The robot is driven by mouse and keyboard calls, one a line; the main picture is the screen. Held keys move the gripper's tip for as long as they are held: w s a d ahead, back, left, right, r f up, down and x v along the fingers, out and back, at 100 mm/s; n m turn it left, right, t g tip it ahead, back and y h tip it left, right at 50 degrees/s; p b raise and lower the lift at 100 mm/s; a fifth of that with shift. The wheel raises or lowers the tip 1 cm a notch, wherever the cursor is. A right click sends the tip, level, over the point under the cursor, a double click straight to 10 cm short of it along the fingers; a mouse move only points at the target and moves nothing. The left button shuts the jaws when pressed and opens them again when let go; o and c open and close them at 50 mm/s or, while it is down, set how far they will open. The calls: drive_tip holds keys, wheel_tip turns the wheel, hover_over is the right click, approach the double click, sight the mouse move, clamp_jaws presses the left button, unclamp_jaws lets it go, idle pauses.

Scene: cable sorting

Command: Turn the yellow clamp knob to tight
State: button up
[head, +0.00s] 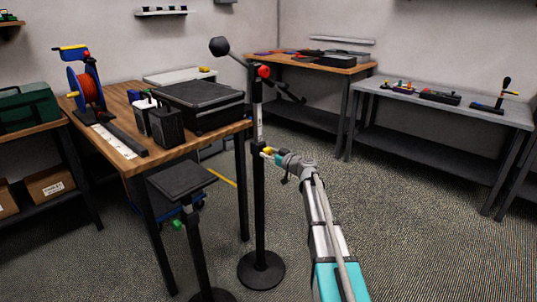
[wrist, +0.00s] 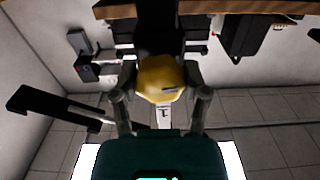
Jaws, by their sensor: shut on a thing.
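The yellow clamp knob (head: 267,150) sits on the side of a black upright stand (head: 259,190), partway up the pole. My gripper (head: 274,155) reaches it from the right and is closed around it. In the wrist view the yellow knob (wrist: 160,75) fills the space between the two fingers of my gripper (wrist: 160,92), one on each side. A small dark mark shows on the knob's face. I cannot tell from the views whether the knob is tight or loose. The fingertips partly hide its sides.
The stand has a round black base (head: 261,270), a red knob (head: 263,71) and a boom with a black ball (head: 219,46). A wooden workbench (head: 130,160) with a cable reel (head: 86,85) and a black case (head: 199,104) is close on the left. Floor at right is clear.

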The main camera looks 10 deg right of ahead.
drive_tip(key=shift+c, duration=0.4)
drive_tip(key=shift+m, duration=0.4)
drive_tip(key=m, duration=0.3)
drive_tip(key=shift+m, duration=0.3)
drive_tip(key=m, duration=1)
drive_tip(key=shift+a+r+m, duration=0.1)
drive_tip(key=shift+m, duration=0.3)
drive_tip(key=m, duration=0.4)
drive_tip(key=shift+m, duration=0.4)
